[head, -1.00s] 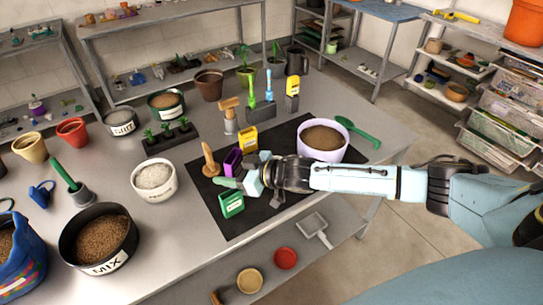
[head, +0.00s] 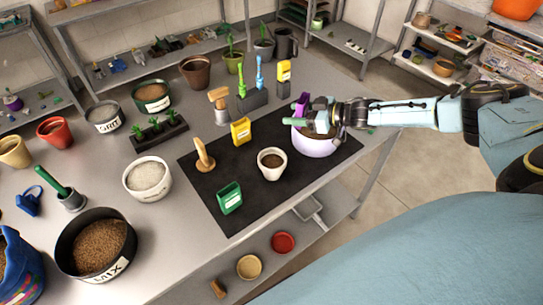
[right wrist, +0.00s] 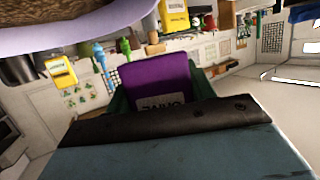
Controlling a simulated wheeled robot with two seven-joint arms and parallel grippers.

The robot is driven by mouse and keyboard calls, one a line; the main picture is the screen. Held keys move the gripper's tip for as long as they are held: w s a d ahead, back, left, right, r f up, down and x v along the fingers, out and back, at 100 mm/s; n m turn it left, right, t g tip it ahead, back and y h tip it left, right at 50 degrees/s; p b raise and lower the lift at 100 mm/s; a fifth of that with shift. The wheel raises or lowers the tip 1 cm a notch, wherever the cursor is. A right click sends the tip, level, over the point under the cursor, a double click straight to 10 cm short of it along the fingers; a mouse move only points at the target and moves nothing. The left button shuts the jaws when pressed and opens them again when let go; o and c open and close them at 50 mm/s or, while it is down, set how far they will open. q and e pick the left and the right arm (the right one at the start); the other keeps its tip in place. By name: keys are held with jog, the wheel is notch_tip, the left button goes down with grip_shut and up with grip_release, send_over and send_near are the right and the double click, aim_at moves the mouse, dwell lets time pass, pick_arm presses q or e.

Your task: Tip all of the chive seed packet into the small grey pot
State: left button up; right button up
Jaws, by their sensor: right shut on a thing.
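My right gripper (head: 300,121) is shut on the purple packet (head: 302,105), which shows large in the right wrist view (right wrist: 158,78) with a pale label that seems to read CHIVE. In the head view the packet overlaps the lilac pot (head: 314,149); I cannot tell its height above it or its exact tilt. The small pale pot (head: 285,169), off-white to light grey with brown soil inside, stands upright on the black mat, left of and nearer than the lilac pot. The packet is apart from this small pot. My left gripper is out of view.
The green packet (head: 230,200), yellow packet (head: 241,132) and a wooden-handled tool (head: 203,154) stand on the black mat (head: 255,205). The white bowl (head: 147,183) and MIX pot (head: 97,252) are to the left. The mat's front right is clear.

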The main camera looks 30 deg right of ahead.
jog(key=shift+s+a+r, duration=0.1)
jog(key=shift+a, duration=0.05)
jog(key=shift+n+p, duration=0.4)
jog(key=shift+s+a+r+n+h+p, duration=0.15)
jog(key=shift+a+n+h+p, duration=0.15)
jog(key=shift+h, duration=0.2)
jog(key=shift+s+a+f+n+t+h+b, duration=0.15)
jog(key=shift+a+f+n+h+b, duration=0.25)
jog(key=shift+n+h+b, duration=0.55)
jog(key=shift+s+a+f+n+t+h+b, duration=0.1)
jog(key=shift+a+f+n+h+b, duration=0.3)
jog(key=shift+n+h, duration=0.55)
jog(key=shift+s+a+f+n+t+h+b, duration=0.15)
jog(key=shift+a+f+n+h+b, duration=0.15)
jog(key=shift+n+h+b, duration=0.7)
jog(key=shift+w+r+n, duration=0.1)
jog(key=shift+r+n, duration=0.1)
jog(key=shift+n, duration=0.4)
